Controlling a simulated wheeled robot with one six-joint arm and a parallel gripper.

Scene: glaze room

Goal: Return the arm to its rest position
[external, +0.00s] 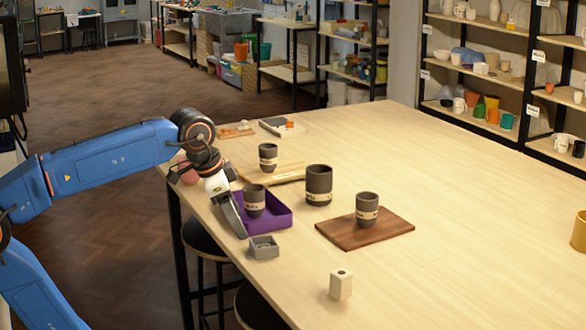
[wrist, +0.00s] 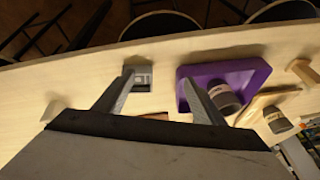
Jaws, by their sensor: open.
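My gripper (external: 238,228) is at the table's left edge, tipped downward beside the purple tray. In the wrist view its two fingers (wrist: 158,78) stand apart with nothing held between them. The purple tray (external: 280,221) holds a dark cup with a pale band (external: 254,202); the tray (wrist: 258,76) and its cup (wrist: 223,97) also show right of the fingers in the wrist view. A small grey open box (external: 264,251) sits just in front of the tray. It shows close to the left fingertip in the wrist view (wrist: 142,87); I cannot tell whether they touch.
A banded cup (external: 268,157) is at a light board (external: 290,175). A larger cup (external: 318,188) stands on the table. Another cup (external: 367,210) is on a brown board (external: 340,232). A pale block (external: 340,286) stands in front. The table's right side is mostly clear.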

